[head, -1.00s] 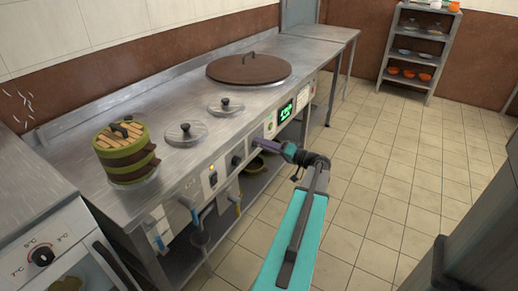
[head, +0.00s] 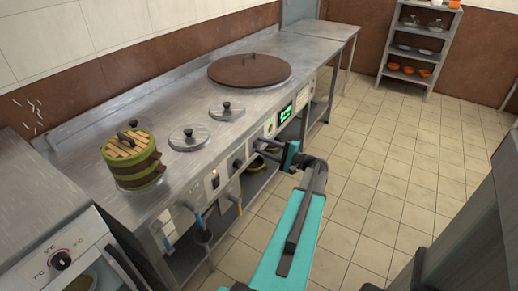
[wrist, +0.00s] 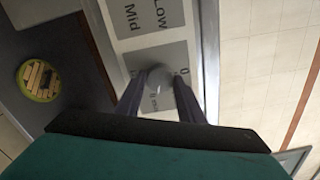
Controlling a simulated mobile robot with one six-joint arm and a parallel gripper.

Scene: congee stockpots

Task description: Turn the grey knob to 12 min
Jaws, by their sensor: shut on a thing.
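In the wrist view a round grey knob (wrist: 160,78) sits on a grey label plate between my two dark fingers. My gripper (wrist: 160,92) is shut on it, one finger on each side. The plate beside it reads "Mid" and "Low"; other lettering is partly covered, and I cannot read a minute mark or the knob's pointer. In the head view my gripper (head: 258,146) reaches the counter's front panel from the right, below and left of the green-lit display (head: 285,113). The knob cannot be made out there behind the fingers.
The steel counter (head: 165,190) carries a green-banded wooden steamer (head: 132,162), two small steel lids (head: 189,137) and a large brown lid (head: 249,69). A black knob (head: 238,163) and blue and yellow tap handles lie left of my gripper. Tiled floor (head: 380,170) is open at right.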

